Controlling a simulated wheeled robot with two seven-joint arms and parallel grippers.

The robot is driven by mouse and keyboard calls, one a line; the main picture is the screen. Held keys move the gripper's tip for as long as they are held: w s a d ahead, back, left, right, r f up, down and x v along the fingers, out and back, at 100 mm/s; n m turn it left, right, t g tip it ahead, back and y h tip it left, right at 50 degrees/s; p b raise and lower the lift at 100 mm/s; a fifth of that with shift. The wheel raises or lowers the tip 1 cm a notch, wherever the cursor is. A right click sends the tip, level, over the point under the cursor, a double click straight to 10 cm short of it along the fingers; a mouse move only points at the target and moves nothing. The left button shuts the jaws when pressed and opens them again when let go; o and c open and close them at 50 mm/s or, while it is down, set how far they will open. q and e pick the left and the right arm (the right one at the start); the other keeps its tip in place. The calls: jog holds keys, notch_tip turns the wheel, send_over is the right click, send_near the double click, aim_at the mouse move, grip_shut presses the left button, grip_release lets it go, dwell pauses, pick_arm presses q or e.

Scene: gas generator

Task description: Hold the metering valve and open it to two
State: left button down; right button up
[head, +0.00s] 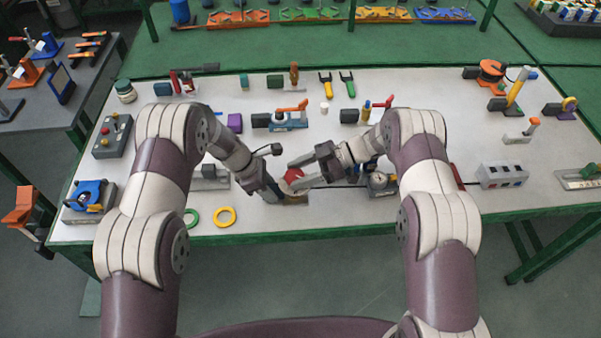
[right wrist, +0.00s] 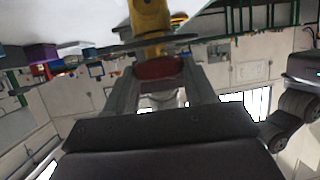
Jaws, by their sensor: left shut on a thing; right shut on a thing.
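The metering valve shows a red knob (head: 294,175) on a base plate (head: 295,199) near the table's front edge, between my two grippers. My right gripper (head: 301,178) reaches in from the right and is shut on the red knob. In the right wrist view the red knob (right wrist: 160,68) sits between the two grey fingers, with a grey disc (right wrist: 140,47) and a yellow body (right wrist: 150,16) beyond it. My left gripper (head: 279,191) is shut low on the left side of the valve. Its exact contact is hidden. The valve's scale is not readable.
The white table (head: 330,222) holds many tools. Green (head: 190,218) and yellow rings (head: 225,217) lie at the front left. A gauge device (head: 381,182) stands close right of the valve, partly behind my right arm. A grey socket box (head: 502,175) stands farther right.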

jog(key=shift+w+a+n+g+h, duration=0.15)
jog(key=shift+n+g+h, duration=0.15)
jog(key=shift+n+g, duration=0.9)
jog(key=shift+g, duration=0.3)
jog(key=o, duration=1)
jog(key=shift+o, duration=0.2)
